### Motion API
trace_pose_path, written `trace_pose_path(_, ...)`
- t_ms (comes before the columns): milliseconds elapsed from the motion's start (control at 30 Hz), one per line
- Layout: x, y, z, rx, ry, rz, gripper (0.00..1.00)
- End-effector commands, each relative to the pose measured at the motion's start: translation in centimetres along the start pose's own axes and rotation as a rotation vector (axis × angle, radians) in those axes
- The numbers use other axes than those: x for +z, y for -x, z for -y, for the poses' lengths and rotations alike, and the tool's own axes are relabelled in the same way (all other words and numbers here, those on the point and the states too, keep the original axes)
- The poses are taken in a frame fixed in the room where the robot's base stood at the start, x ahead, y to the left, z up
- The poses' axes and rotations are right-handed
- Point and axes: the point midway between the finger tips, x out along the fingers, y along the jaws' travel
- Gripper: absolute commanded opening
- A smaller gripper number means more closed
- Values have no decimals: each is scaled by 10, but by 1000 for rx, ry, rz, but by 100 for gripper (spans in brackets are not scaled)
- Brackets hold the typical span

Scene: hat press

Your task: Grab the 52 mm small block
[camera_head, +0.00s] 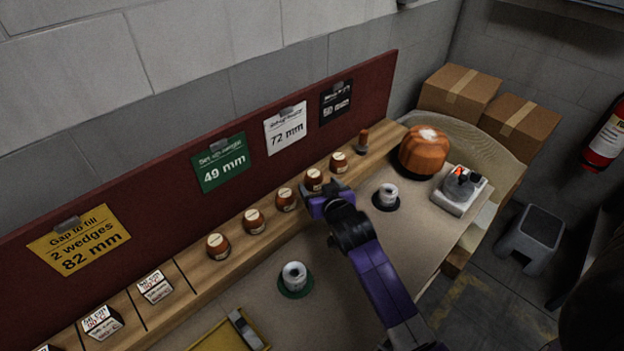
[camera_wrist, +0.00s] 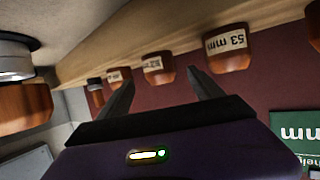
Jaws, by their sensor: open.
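Several small round brown blocks with pale labels stand in a row on the wooden ledge (camera_head: 190,262). In the wrist view, which is upside down, one block (camera_wrist: 230,62) has a label that appears to read 53 mm. Another block (camera_wrist: 157,72) shows between and beyond my fingertips; its label is too small to read. This seems to be the block (camera_head: 314,184) just behind my gripper (camera_head: 322,203) in the head view. I cannot tell which block is the 52 mm one. My gripper (camera_wrist: 160,90) is open and empty, apart from the blocks.
A large orange-brown hat form (camera_head: 423,152) and a grey device (camera_head: 460,190) stand at the right. Two spool-like posts (camera_head: 294,275) (camera_head: 387,196) stand on the bench. Labelled white wedges (camera_head: 155,286) sit at the left, and a yellow tray (camera_head: 205,345) is in front. A red board (camera_head: 150,205) backs the ledge.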

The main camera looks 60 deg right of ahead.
Motion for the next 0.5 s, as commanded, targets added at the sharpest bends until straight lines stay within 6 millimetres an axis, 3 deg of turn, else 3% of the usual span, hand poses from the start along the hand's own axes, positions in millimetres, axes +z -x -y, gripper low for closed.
trace_pose_path(500, -2, -56, 0, 0, 0, -1, 75)
